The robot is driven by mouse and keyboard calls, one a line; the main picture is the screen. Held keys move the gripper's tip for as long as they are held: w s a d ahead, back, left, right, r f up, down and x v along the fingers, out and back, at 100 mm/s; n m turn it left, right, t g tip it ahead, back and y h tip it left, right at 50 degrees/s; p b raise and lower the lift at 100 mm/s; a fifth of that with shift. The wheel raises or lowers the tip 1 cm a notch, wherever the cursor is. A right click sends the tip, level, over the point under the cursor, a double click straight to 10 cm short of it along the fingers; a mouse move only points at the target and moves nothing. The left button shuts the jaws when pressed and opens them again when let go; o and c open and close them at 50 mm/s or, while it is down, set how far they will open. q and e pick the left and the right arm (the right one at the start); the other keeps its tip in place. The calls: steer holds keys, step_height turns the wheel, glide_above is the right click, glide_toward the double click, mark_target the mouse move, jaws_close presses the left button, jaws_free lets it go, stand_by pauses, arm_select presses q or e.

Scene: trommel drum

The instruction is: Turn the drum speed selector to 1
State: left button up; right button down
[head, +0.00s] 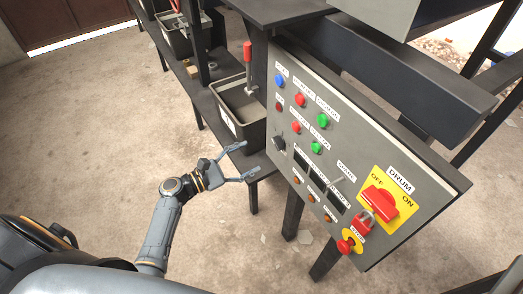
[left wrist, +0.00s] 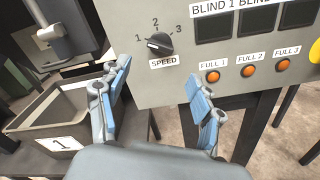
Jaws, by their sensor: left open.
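The drum speed selector (left wrist: 160,44) is a black knob on the grey control panel, above a SPEED label, with 1, 2 and 3 around it. A light mark shows on its left side, nearest the 1; its exact setting is hard to tell. In the head view the selector (head: 279,143) is at the panel's left edge. My left gripper (head: 245,160) is open and empty, to the left of the panel and apart from the knob. In the left wrist view its fingers (left wrist: 168,90) are spread below the knob. My right gripper is not in view.
The panel (head: 325,115) also carries coloured buttons, orange FULL lights (left wrist: 247,71) and a red drum switch (head: 380,202) with a padlock. A grey bin (left wrist: 58,118) labelled 1 stands on a dark bench left of the panel. Open floor lies to the left.

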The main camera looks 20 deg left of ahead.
arm_select(q)
steer(key=shift+v, duration=1.7)
steer(key=s+d+f+m+g+y, duration=0.1)
steer(key=s+f+m+g+y, duration=0.3)
steer(key=f, duration=0.6)
steer(key=s+d+f+m+g, duration=0.15)
steer(key=s+f, duration=0.35)
steer(key=f, duration=0.5)
steer(key=s+d+f+m+g+y, duration=0.1)
steer(key=s+f+m+g+y, duration=0.3)
steer(key=f, duration=0.6)
steer(key=s+f+m+g+y, duration=0.1)
steer(key=s+f+m, duration=0.4)
steer(key=s, duration=0.4)
steer(key=s+a+f+m+g+y, duration=0.1)
steer(key=s+f+m, duration=0.4)
steer(key=s, duration=0.4)
steer(key=s+a+f+m+g+y, duration=0.1)
steer(key=s+f+m, duration=0.4)
steer(key=s, duration=0.5)
steer(key=shift+g, duration=0.35)
steer(key=shift+m, duration=0.25)
